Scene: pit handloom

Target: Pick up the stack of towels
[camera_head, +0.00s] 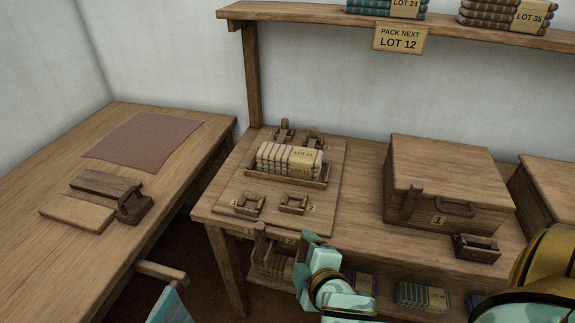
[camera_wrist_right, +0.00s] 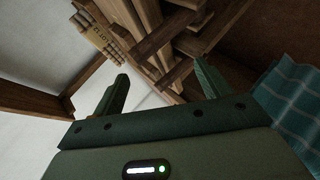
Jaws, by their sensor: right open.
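The stack of towels (camera_head: 289,159) is a bundle of cream folded cloths with paper bands, one reading LOT 12. It sits in a shallow wooden tray (camera_head: 287,181) on a board on the middle table. My right gripper (camera_head: 308,240) is low in front of that table's front edge, nearer to me than the stack and apart from it. In the right wrist view its two fingers (camera_wrist_right: 160,78) are spread with nothing between them. A cream banded bundle (camera_wrist_right: 97,38) shows at that view's upper left. My left gripper is not in view.
Wooden clamps (camera_head: 293,203) stand on the board (camera_head: 325,162) around the tray. A lidded wooden box (camera_head: 450,180) stands to the right. A shelf (camera_head: 460,25) above holds darker bundles and a LOT 12 sign (camera_head: 399,39). A table (camera_head: 60,150) at left holds a brown cloth (camera_head: 145,137).

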